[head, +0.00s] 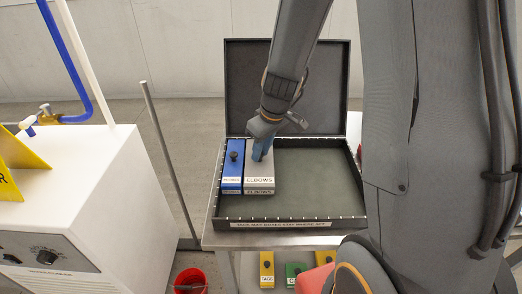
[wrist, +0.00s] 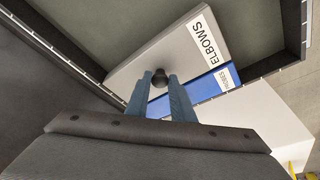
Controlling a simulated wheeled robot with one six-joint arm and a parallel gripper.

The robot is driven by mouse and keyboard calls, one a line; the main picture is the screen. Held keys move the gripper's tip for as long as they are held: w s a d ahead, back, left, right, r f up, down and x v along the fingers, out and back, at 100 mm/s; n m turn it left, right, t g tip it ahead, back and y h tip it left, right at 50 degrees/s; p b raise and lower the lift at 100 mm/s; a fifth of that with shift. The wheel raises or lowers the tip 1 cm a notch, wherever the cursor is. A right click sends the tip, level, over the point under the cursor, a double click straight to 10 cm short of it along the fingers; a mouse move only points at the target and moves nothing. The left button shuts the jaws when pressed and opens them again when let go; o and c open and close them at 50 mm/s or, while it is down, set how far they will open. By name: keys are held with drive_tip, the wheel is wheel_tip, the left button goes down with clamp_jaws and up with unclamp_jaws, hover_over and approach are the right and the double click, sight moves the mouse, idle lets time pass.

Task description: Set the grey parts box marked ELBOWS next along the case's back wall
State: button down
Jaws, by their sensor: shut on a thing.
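The grey parts box marked ELBOWS (head: 261,177) is inside the open black case (head: 320,221), right beside a blue box (head: 232,165) at the left wall. Its far end is near the case's back wall; the arm partly hides that end in the head view. My gripper (head: 261,152) reaches down on the grey box. In the wrist view my gripper (wrist: 160,84) has its blue fingers shut on the dark round knob of the grey box (wrist: 165,52). The blue box (wrist: 190,93) lies alongside, with no clear gap visible.
The case's green floor (head: 315,178) is bare right of the grey box. The lid (head: 325,90) stands open behind. The case sits on a metal table, with yellow (head: 267,268) and green (head: 295,272) boxes lower down. A red bucket (head: 190,281) and white machine stand left.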

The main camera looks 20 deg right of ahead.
sight(266, 164)
drive_tip(key=c, duration=1.5)
unclamp_jaws()
drive_tip(key=shift+o, duration=0.2)
drive_tip(key=v, duration=0.8)
drive_tip(key=shift+f, duration=0.1)
drive_tip(key=s+a+f+m+g+h, duration=0.1)
drive_tip(key=s+m, duration=0.4)
drive_tip(key=s, duration=1)
drive_tip(key=shift+f+g, duration=0.4)
drive_tip(key=shift+f, duration=0.25)
